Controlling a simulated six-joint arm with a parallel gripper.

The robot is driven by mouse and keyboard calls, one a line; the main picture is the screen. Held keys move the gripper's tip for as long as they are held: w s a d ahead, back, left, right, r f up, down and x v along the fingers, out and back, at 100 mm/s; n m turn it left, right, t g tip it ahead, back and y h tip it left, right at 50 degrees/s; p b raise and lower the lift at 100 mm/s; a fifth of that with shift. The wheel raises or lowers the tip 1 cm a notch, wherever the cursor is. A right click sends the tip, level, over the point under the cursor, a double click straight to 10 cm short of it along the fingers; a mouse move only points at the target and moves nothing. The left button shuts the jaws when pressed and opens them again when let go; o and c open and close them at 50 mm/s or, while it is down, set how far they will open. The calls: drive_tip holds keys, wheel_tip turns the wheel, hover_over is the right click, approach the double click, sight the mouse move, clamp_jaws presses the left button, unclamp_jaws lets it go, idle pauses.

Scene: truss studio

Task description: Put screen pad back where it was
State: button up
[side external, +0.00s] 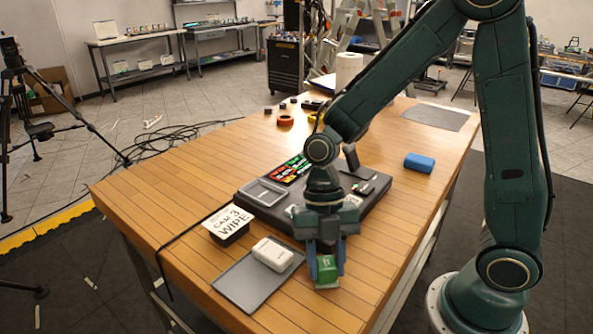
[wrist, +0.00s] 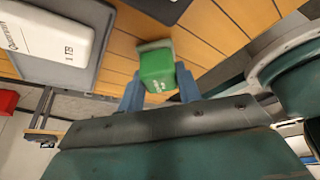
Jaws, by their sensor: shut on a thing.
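The screen pad appears to be the small green block (side external: 327,270) with pale print and a grey layer on one face. It also shows in the wrist view (wrist: 158,72). My gripper (side external: 326,262) points down and is shut on the block, with a blue finger on either side. The block is close above the wooden table, right of the grey tray; I cannot tell whether it touches the wood. A black console (side external: 372,203) stands behind my gripper, with a grey-framed recess (side external: 263,191) at its left that looks empty. My wrist hides part of the console.
The grey tray (side external: 236,290) holds a white drive (side external: 272,254). A "CAM 3 WIPE" card (side external: 229,220) stands left of the console. A blue block (side external: 419,162) lies to the right. Tape rolls (side external: 285,120) lie farther back. A dark cable crosses the left side; the far-left tabletop is clear.

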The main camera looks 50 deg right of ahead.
drive_tip(key=shift+f, duration=0.35)
drive_tip(key=o, duration=1)
drive_tip(key=shift+c, duration=0.2)
drive_tip(key=shift+r, duration=0.2)
drive_tip(key=v, duration=1.2)
